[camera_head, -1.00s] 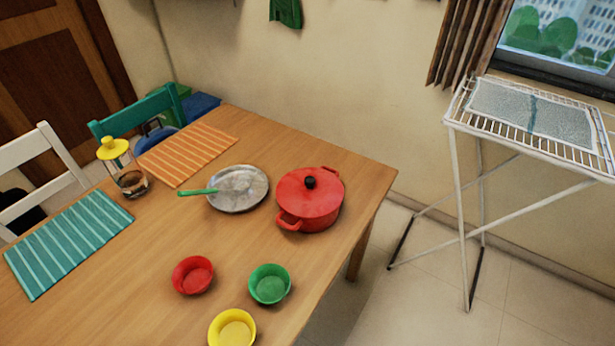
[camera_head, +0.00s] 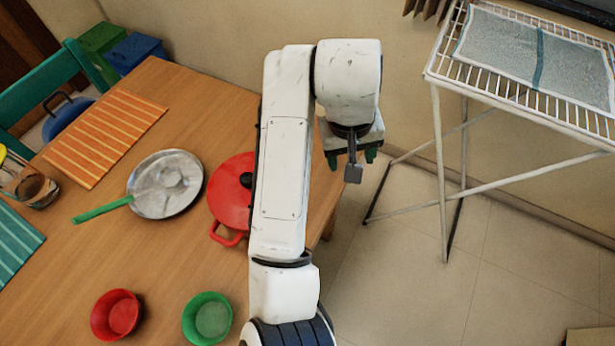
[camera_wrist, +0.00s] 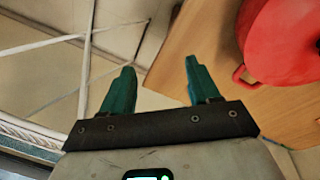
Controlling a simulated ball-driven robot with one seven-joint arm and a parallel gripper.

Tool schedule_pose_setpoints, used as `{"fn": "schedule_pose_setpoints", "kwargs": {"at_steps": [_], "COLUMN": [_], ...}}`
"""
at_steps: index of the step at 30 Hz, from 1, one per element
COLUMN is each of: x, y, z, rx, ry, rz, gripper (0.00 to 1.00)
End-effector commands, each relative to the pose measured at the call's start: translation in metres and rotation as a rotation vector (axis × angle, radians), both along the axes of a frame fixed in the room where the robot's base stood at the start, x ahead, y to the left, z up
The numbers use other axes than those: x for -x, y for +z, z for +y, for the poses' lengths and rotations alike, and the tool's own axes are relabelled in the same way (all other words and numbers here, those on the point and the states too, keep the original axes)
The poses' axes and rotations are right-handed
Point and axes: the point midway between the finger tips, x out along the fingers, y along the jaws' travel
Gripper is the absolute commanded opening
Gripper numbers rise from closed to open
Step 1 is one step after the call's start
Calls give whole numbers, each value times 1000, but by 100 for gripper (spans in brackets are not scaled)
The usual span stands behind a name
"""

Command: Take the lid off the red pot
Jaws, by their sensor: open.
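The red pot (camera_head: 228,204) stands on the wooden table near its right edge, with its lid on and a black knob (camera_head: 246,180) at the lid's middle. My arm hides the pot's right part in the head view. In the wrist view the red pot (camera_wrist: 285,45) shows at the top right, with a side handle. My gripper (camera_head: 351,160) is to the right of the pot, past the table's edge. Its green fingers (camera_wrist: 156,80) are apart in the wrist view, with nothing between them.
A red bowl (camera_head: 117,315) and a green bowl (camera_head: 208,318) stand at the front. A white drying rack (camera_head: 432,75) stands to the right, with bare floor between it and the table.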

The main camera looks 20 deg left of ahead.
Motion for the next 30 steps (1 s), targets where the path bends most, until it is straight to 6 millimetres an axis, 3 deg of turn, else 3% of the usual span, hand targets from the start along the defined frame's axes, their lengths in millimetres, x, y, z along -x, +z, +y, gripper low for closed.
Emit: {"fn": "schedule_pose_setpoints", "kwargs": {"at_steps": [1, 3, 6, 9, 14, 30], "x": [13, 32, 59, 80, 94, 95], "y": [12, 25, 41, 52, 55, -6], "z": [41, 81, 125, 153, 169, 170], "rx": [-22, -38, -53, -62, -65, -66], "ry": [58, 123, 202, 258, 294, 295], "rz": [26, 65, 108, 137, 158, 160], "gripper": [61, 61, 61, 61, 61, 61]}}
